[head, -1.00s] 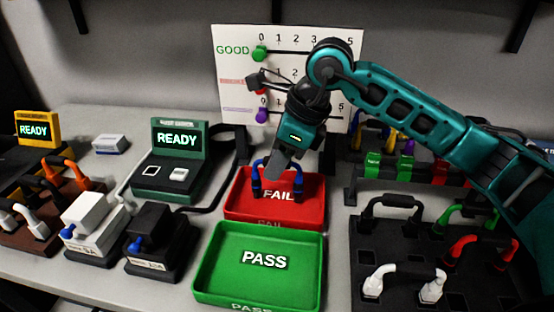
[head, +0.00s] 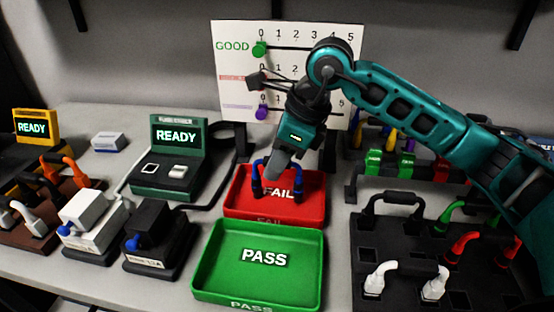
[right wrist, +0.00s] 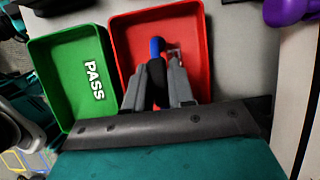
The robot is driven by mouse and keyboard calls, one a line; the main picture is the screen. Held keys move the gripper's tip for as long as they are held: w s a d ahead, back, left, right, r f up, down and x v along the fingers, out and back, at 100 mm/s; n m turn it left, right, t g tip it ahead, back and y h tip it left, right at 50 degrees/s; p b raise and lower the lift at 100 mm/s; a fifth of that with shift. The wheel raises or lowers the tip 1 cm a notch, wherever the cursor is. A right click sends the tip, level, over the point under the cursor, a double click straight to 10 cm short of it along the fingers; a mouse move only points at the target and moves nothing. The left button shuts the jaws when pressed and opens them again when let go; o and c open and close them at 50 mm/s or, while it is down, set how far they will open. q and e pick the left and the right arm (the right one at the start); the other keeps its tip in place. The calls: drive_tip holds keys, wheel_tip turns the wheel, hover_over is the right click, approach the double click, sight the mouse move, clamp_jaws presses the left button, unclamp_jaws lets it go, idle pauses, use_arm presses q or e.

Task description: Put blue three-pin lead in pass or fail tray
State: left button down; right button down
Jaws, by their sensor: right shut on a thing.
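My right gripper (head: 277,168) is shut on the blue three-pin lead (head: 257,182), over the red FAIL tray (head: 235,208). The lead is a short blue cable arch with dark blue plugs hanging on both sides of the fingers. In the right wrist view the fingers (right wrist: 159,95) hold the blue lead (right wrist: 157,46) over the red tray (right wrist: 125,25). I cannot tell whether the plugs touch the tray floor. The green PASS tray (head: 213,265) is in front of the red one and is empty. My left gripper is not in view.
A green tester reading READY (head: 176,136) stands left of the trays, with white (head: 88,212) and black (head: 152,226) adapter blocks before it. A black rack with several leads (head: 390,238) is at the right. A scoreboard (head: 235,70) stands behind.

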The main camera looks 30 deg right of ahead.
drive_tip(key=shift+f, duration=0.15)
drive_tip(key=shift+c, duration=1.6)
unclamp_jaws()
drive_tip(key=shift+r+p, duration=2.8)
drive_tip(key=shift+r, duration=1.25)
